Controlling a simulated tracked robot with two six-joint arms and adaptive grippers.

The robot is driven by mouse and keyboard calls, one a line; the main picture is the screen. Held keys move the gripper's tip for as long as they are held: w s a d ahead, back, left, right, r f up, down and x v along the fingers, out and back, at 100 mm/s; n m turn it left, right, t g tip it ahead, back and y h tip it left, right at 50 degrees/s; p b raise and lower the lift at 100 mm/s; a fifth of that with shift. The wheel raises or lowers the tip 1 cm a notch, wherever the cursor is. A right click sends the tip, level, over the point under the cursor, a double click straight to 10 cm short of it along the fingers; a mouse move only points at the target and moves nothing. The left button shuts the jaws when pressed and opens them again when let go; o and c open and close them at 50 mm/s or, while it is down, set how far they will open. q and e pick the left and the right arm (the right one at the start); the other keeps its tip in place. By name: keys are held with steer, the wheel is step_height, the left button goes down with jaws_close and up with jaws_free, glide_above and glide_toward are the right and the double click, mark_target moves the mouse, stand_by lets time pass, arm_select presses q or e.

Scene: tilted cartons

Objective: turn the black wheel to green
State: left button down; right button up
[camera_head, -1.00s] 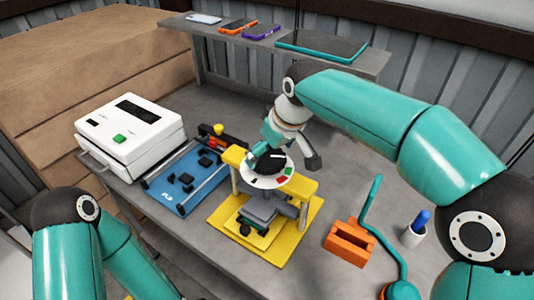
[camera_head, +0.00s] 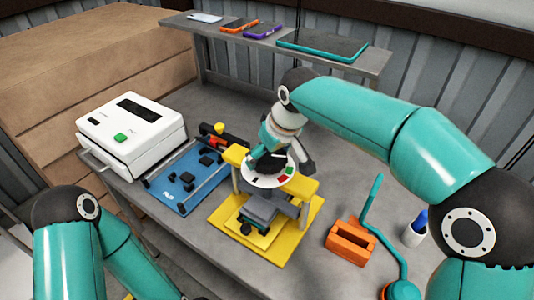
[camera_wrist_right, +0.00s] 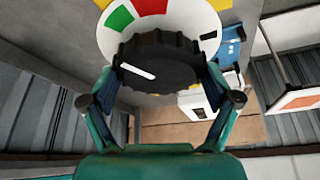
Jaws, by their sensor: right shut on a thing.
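The black wheel (camera_head: 268,163) sits on a round white dial (camera_head: 255,181) on top of a yellow-framed stand. In the right wrist view, the ribbed black wheel (camera_wrist_right: 165,58) carries a white pointer line, its outer end toward the left. The green patch (camera_wrist_right: 120,18) lies above and left of it, beside red and yellow patches; the line points below the green, at the white dial. My right gripper (camera_wrist_right: 160,74) is shut on the wheel, one finger each side. My left arm (camera_head: 70,240) shows at lower left; its gripper is out of view.
A white box device (camera_head: 130,130) and a blue tray (camera_head: 180,185) stand left of the stand. A shelf with phones and a tablet (camera_head: 322,46) is behind.

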steer(key=shift+m, duration=0.6)
steer(key=o, duration=0.9)
steer(key=shift+d, duration=0.1)
steer(key=shift+s+r, duration=0.1)
steer(key=shift+r, duration=0.25)
steer(key=v, duration=1.1)
steer(key=shift+s, duration=0.15)
